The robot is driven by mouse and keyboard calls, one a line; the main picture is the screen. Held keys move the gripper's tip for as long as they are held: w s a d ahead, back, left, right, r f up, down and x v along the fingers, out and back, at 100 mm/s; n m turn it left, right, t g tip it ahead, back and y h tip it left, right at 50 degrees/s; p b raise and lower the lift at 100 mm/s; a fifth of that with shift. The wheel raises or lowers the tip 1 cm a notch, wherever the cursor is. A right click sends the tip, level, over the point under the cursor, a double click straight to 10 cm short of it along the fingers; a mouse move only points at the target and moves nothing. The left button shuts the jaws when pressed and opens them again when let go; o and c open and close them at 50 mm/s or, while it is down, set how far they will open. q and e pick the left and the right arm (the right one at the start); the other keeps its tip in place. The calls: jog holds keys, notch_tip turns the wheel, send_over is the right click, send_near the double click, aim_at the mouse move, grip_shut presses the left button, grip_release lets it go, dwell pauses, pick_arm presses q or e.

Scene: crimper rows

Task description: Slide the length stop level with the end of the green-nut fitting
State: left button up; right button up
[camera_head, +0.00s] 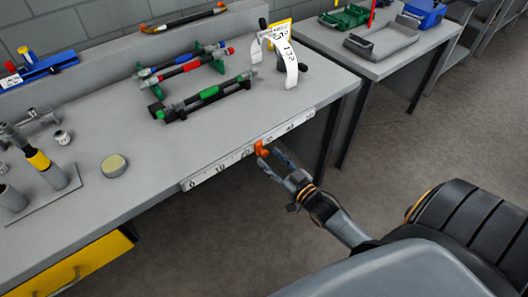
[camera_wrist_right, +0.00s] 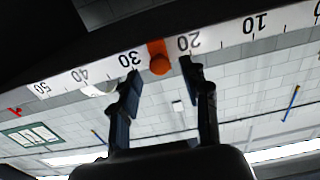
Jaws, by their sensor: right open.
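The orange length stop (camera_head: 262,148) sits on the white ruler (camera_head: 206,177) along the bench's front edge. In the right wrist view the stop (camera_wrist_right: 159,57) stands between the 20 and 30 marks. My right gripper (camera_head: 272,157) is open in front of the stop. In the wrist view its two fingers (camera_wrist_right: 161,72) are on either side of the stop, with gaps; I cannot tell whether their tips reach it. The green-nut fitting (camera_head: 209,93) lies on a dark rack on the bench, nearest of the rows. My left gripper is not in view.
Behind the green row lie a red-nut fitting (camera_head: 190,66) and a blue one (camera_head: 151,73). A curled paper strip (camera_head: 291,65) stands right of them. A round yellow-topped tin (camera_head: 114,165) and a tool stand (camera_head: 50,195) are at left. The bench between tin and racks is clear.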

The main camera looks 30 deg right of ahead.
aim_at(266, 154)
jog(key=shift+w+a, duration=0.15)
jog(key=shift+w, duration=1.7)
grip_shut()
